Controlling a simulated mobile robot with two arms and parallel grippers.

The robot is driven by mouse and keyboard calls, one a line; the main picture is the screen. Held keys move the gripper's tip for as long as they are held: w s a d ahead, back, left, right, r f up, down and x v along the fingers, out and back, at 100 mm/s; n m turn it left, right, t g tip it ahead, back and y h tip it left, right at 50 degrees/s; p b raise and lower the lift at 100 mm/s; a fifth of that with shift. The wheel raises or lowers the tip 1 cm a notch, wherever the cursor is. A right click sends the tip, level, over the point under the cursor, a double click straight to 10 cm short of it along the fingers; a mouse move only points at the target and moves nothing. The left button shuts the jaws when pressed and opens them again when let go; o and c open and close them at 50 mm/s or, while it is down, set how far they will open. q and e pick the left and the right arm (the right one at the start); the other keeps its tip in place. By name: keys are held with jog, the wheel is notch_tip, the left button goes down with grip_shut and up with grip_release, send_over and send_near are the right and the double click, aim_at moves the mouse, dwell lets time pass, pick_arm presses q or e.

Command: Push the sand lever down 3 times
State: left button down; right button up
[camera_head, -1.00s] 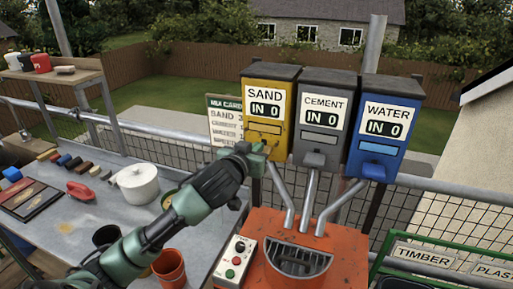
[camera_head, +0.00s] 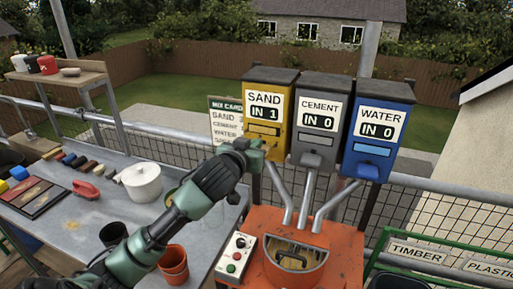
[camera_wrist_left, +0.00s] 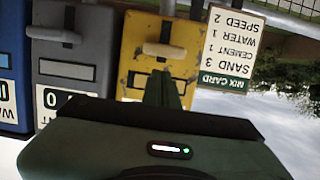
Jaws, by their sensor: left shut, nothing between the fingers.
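The yellow sand dispenser (camera_head: 283,84) reads "IN 1". Its pale sand lever (camera_wrist_left: 164,50) shows in the upside-down wrist view, just beyond my fingertips; I cannot tell whether they touch it. My left gripper (camera_head: 257,152) is shut and empty, in front of the lower part of the sand dispenser, and partly hides the lever in the head view. It also shows in the wrist view (camera_wrist_left: 166,88). The grey cement dispenser (camera_head: 321,83) and blue water dispenser (camera_head: 382,97) both read "IN 0". My right gripper is out of view.
The orange mixer (camera_head: 340,256) stands below the chutes, with sand-coloured material in its opening. A control box (camera_head: 234,257) is at its left. The mix card (camera_wrist_left: 228,50) lists sand 3, cement 1, water 1, speed 2. A grey table (camera_head: 120,219) holds a white pot (camera_head: 142,182).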

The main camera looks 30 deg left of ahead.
pick_arm(q)
jog(key=b+v, duration=0.2)
jog(key=v, duration=0.7)
jog(key=shift+f, duration=0.2)
jog(key=shift+a, duration=0.15)
dwell(0.4)
